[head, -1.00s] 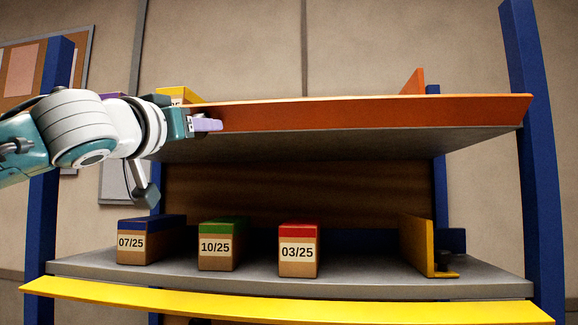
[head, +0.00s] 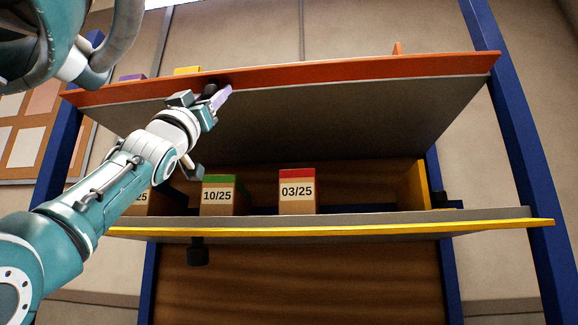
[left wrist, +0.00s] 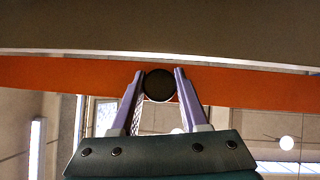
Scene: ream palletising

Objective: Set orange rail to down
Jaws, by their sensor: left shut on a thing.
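The orange rail (head: 330,76) runs along the front edge of the upper shelf, its broad face showing above the grey shelf edge. It also crosses the left wrist view (left wrist: 255,88) as an orange band. A round black knob (left wrist: 159,86) shows in front of the rail in the left wrist view. My left gripper (head: 219,94) is at the rail's left part, reaching up from below. Its pale purple fingers (left wrist: 160,75) are on either side of the knob and shut on it. In the head view the fingers mostly hide the knob. My right gripper is not in view.
The lower shelf holds boxes with green (head: 222,197) and red (head: 297,193) tops; my arm partly covers another box. A yellow rail (head: 340,228) edges this shelf, with a black knob (head: 197,254) below it. Blue posts (head: 515,130) flank the rack.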

